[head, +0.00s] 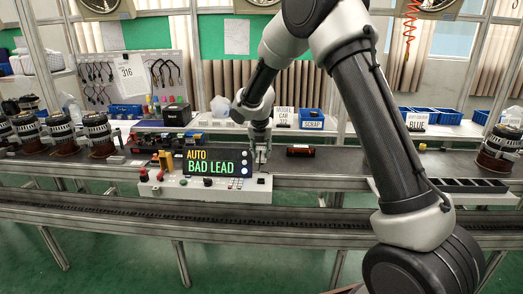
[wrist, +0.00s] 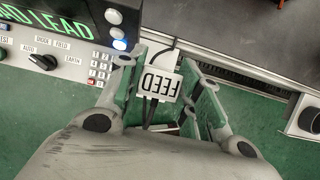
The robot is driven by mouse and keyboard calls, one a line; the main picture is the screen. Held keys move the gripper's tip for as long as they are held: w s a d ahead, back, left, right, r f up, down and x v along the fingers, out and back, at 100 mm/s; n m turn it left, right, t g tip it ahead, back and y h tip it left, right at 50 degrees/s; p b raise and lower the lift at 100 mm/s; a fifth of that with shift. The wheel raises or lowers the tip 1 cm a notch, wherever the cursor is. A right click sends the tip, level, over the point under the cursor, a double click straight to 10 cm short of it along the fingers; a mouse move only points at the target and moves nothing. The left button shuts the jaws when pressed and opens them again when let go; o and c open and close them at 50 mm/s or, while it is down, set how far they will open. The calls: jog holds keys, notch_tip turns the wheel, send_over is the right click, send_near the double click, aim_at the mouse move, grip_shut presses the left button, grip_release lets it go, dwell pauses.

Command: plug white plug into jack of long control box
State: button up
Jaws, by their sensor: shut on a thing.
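The long control box (head: 205,190) is white and lies along the front edge of the bench, with buttons and a display reading "AUTO BAD LEAD". Its panel fills the upper left of the wrist view (wrist: 75,62), with a knob and keypad. My gripper (head: 262,158) is over the box's right end. In the wrist view, its green-padded jaws are shut on the white plug (wrist: 159,83), which bears the word "FEED" upside down. Dark leads run from the plug toward my wrist, and a thin black cable shows beyond it. I cannot make out the jack or whether the plug touches the box.
Several alternators (head: 97,132) stand at the left, and another (head: 500,145) at the right. A small red-and-black part (head: 300,151) lies on the dark bench right of my gripper. A black compartment tray (head: 465,186) is at the right. A conveyor rail runs along the front.

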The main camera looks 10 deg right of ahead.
aim_at(261, 160)
jog(key=shift+f, duration=0.1)
jog(key=shift+f, duration=2.8)
jog(key=shift+f, duration=1.3)
jog(key=o, duration=1.1)
jog(key=shift+r, duration=0.1)
jog(key=v, duration=1.1)
jog(key=shift+s+r, duration=0.2)
jog(key=shift+r, duration=0.15)
